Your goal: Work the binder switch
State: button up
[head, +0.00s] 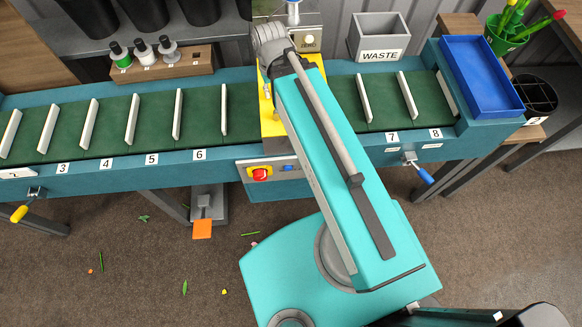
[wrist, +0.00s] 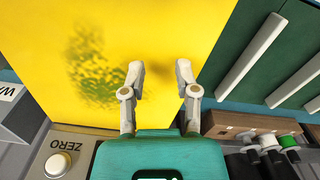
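The yellow machine housing (head: 272,122) stands across the middle of the conveyor, largely covered by my arm. In the wrist view its yellow surface (wrist: 160,50) fills the middle and has a green smudge. My gripper (wrist: 160,68) is open and empty, its two fingertips apart in front of that surface; I cannot tell whether they touch it. A front panel (head: 274,170) below the housing carries a red round button (head: 260,174) and a small blue control (head: 289,168). I cannot tell which control is the binder switch. In the head view my arm hides the gripper's fingers.
The green conveyor (head: 61,129) has white dividers. A ZERO button (head: 309,39) sits behind the housing, near a WASTE bin (head: 380,54). A blue tray (head: 482,78) is at right. An orange pedal (head: 203,229) stands on the floor. A blue-handled lever (head: 425,175) projects at front right.

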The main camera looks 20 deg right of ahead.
aim_at(259, 176)
jog(key=u, duration=0.85)
jog(key=k, duration=1.4)
jog(key=z, duration=0.65)
